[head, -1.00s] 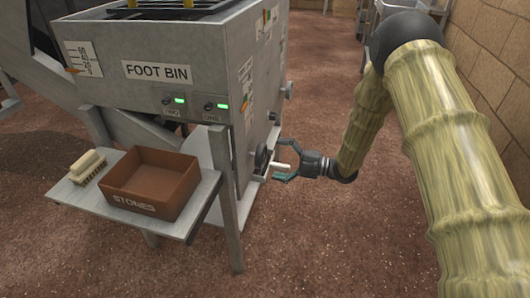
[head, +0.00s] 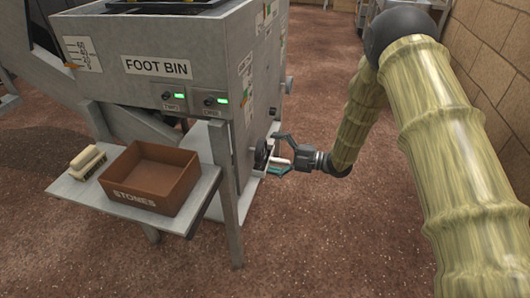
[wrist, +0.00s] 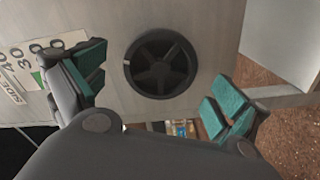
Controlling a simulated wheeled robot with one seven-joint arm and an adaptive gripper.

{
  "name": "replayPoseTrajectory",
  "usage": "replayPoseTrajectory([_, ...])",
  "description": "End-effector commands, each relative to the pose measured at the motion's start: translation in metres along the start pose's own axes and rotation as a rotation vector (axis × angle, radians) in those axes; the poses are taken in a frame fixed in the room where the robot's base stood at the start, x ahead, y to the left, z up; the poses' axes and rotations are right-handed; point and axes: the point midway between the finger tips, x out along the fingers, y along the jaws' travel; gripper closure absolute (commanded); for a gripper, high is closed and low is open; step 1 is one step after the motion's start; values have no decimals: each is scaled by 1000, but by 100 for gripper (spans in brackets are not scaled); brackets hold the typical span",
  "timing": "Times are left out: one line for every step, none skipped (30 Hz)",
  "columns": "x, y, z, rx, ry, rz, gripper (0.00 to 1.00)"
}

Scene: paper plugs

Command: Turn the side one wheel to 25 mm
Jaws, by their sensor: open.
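The black spoked wheel (wrist: 161,63) is on the grey side panel of the machine, in the upper middle of the wrist view, with a small pale mark on its left rim. In the head view the wheel (head: 261,155) is partly seen edge-on, low on the panel. My gripper (wrist: 158,86) is open, its green-padded fingers left and right of the wheel and a little below its centre, apart from it in the picture. In the head view my gripper (head: 279,154) faces the wheel closely. A scale plate (wrist: 20,68) reading SIDE, with 30 and 40 visible, is partly hidden by the left finger.
The machine bears a FOOT BIN label (head: 156,67) and two green-lit displays. A brick wall (head: 500,60) is at right. The floor in front is clear.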

Motion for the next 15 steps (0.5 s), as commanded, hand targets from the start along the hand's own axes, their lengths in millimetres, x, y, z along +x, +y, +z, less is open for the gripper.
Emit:
replayPoseTrajectory([2,0,0,0,1,0,2])
replayPoseTrajectory([3,0,0,0,1,0,2])
replayPoseTrajectory([5,0,0,0,1,0,2])
replayPoseTrajectory([6,0,0,0,1,0,2])
replayPoseTrajectory([7,0,0,0,1,0,2])
replayPoseTrajectory([9,0,0,0,1,0,2])
replayPoseTrajectory([10,0,0,0,1,-1,2])
replayPoseTrajectory([11,0,0,0,1,0,2])
replayPoseTrajectory([12,0,0,0,1,-1,2])
replayPoseTrajectory([14,0,0,0,0,0,2])
replayPoseTrajectory([15,0,0,0,0,0,2])
replayPoseTrajectory([16,0,0,-1,0,0,2])
replayPoseTrajectory([17,0,0,-1,0,0,2])
replayPoseTrajectory([18,0,0,-1,0,0,2])
replayPoseTrajectory([20,0,0,-1,0,0,2])
